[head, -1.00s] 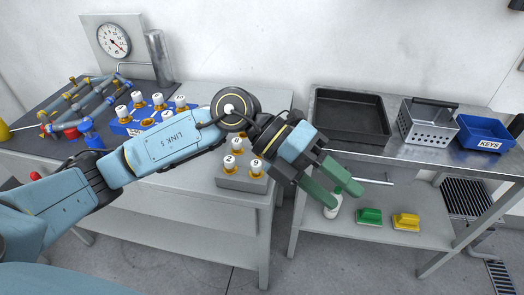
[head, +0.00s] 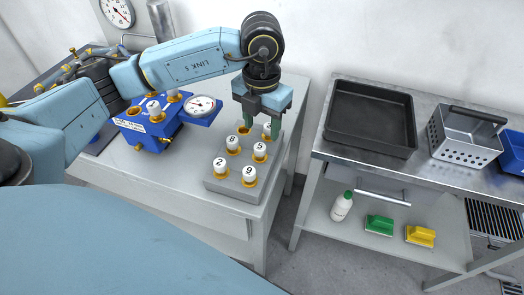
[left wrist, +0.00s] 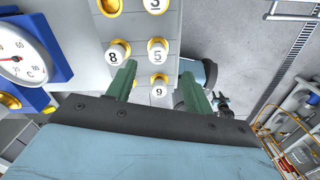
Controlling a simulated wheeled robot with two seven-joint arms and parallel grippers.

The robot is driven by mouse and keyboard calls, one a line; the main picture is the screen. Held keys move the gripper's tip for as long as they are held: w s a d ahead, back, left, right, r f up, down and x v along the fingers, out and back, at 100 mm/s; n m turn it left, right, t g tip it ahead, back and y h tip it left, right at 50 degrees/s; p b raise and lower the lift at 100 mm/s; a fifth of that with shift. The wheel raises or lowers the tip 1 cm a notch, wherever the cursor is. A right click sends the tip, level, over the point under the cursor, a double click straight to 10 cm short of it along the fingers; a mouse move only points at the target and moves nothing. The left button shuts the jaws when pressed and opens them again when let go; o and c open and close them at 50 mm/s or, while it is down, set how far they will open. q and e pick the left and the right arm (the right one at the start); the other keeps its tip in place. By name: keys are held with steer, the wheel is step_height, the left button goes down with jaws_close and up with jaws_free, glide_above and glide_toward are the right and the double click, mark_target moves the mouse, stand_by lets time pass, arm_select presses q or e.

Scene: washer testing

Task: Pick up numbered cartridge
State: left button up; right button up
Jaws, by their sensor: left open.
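A grey block (head: 215,183) holds white cartridges with black numbers in gold-rimmed sockets. I see cartridge 8 (head: 232,142), cartridge 5 (head: 260,149), cartridge 2 (head: 220,164) and cartridge 9 (head: 249,173). One back socket (head: 243,131) is empty. Beside it a cartridge is partly hidden by a finger; in the left wrist view cartridge 3 (left wrist: 154,5) is beside the empty socket. My left gripper (head: 262,128) is open and empty, pointing down over the block's back part. In the left wrist view, cartridge 5 (left wrist: 157,50) and cartridge 9 (left wrist: 158,90) appear between the finger lines. My right gripper is out of view.
A blue fixture (head: 140,125) with a dial gauge (head: 200,105) stands left of the block. On the right table are a black tray (head: 370,115) and a perforated metal basket (head: 465,138). A bottle (head: 342,206) and brushes sit on its lower shelf. A gap separates the tables.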

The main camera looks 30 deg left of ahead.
mark_target(260, 146)
arm_select(q)
step_height(260, 146, down, 3)
steer(key=shift+r, duration=0.2)
step_height(260, 146, down, 2)
steer(key=shift+s+a+f, duration=0.1)
step_height(260, 146, down, 2)
steer(key=shift+a+f, duration=0.1)
steer(key=shift+f, duration=0.5)
steer(key=shift+f+b, duration=0.15)
steer(key=shift+b, duration=0.15)
steer(key=shift+c, duration=0.9)
steer(key=c, duration=0.9)
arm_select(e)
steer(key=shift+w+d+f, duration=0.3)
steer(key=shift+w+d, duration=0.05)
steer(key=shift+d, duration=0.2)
